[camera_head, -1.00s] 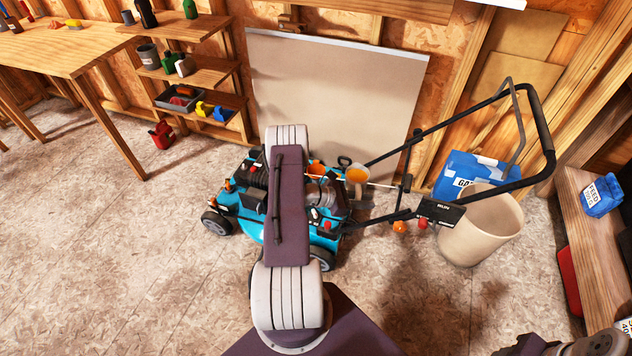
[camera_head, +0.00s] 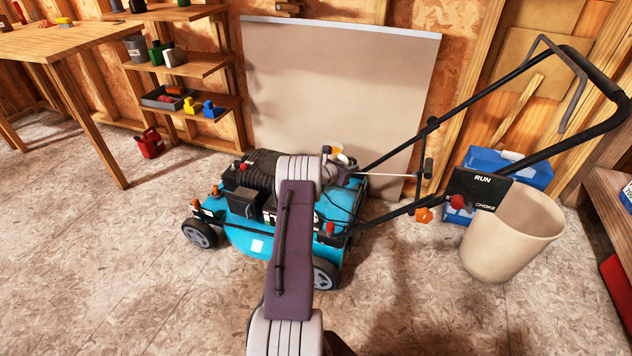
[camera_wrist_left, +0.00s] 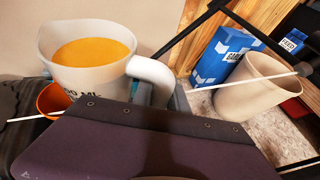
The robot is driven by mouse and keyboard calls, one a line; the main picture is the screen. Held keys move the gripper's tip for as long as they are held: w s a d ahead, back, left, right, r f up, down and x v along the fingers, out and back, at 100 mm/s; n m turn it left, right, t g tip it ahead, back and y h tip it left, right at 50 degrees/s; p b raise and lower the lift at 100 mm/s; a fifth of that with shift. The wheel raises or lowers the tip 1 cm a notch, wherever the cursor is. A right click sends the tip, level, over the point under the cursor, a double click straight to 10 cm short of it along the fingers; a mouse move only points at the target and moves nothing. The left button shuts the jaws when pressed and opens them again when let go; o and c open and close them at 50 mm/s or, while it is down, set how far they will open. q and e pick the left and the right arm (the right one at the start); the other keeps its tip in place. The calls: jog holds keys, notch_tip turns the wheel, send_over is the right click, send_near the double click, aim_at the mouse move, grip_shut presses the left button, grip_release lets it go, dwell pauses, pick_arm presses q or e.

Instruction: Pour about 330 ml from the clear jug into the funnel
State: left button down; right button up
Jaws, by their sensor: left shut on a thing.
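The clear jug (camera_wrist_left: 55,70) looks whitish and holds orange-yellow liquid in the left wrist view. My left gripper (camera_wrist_left: 160,95) is shut on its handle, and the purple wrist hides the jug's lower front. In the head view the jug (camera_head: 344,158) shows as a small pale rim over the mower, mostly behind my arm. My left gripper (camera_head: 345,174) is largely hidden there too. The orange funnel (camera_wrist_left: 52,99) sits just below and left of the jug, partly covered by it. No stream of liquid shows. My right gripper is out of view.
The teal mower (camera_head: 240,233) stands under my left arm, its black handlebar (camera_head: 520,160) rising to the right. A beige bin (camera_head: 512,240) and a blue box (camera_head: 515,170) stand at right. A white rod (camera_wrist_left: 30,118) passes by the funnel.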

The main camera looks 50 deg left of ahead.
pick_arm(q)
jog(key=w+a+y+b, duration=0.1)
jog(key=b, duration=0.1)
jog(key=a+f+n+b, duration=0.1)
jog(key=a+b, duration=0.1)
jog(key=w+a+n+y+b, duration=0.1)
jog(key=b, duration=0.1)
jog(key=shift+w+a+f+g+y, duration=0.3)
jog(key=shift+f, duration=0.05)
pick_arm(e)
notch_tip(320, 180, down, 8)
pick_arm(q)
jog(key=shift+r, duration=0.1)
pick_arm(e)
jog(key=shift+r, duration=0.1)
